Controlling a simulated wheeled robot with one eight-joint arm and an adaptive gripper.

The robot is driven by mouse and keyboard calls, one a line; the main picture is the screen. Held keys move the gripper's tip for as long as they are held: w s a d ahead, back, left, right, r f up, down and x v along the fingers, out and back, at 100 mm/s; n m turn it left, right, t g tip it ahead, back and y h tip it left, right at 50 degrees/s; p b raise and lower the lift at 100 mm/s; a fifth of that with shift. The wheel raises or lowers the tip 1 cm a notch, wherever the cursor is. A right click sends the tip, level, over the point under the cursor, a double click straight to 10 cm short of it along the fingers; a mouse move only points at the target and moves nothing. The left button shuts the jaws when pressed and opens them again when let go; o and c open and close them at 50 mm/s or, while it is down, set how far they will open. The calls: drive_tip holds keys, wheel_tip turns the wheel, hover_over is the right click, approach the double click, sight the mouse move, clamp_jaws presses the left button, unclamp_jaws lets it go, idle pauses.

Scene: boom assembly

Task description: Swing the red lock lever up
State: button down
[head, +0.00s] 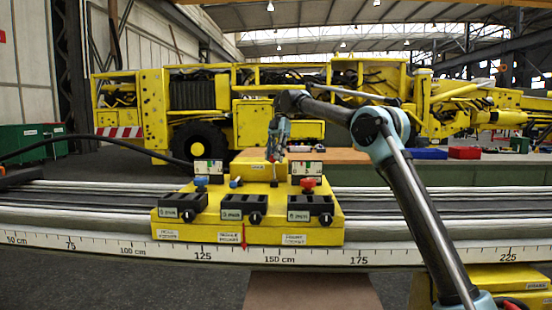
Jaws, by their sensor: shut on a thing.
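A thin red upright piece (244,236) shows on the carriage's front face. I cannot tell which red piece is the lock lever, or how it is turned.
The carriage sits on a long rail (420,225) with a centimetre scale on its front. Several black blocks with labels (244,207) and a blue knob (201,181) are on the carriage. A black cable (90,138) arches in from the left. A yellow machine (280,110) stands behind.

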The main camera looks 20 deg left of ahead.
drive_tip(key=shift+w+f, duration=0.1)
drive_tip(key=c, duration=1.3)
unclamp_jaws()
drive_tip(key=shift+s+d, duration=0.1)
drive_tip(key=shift+s, duration=0.1)
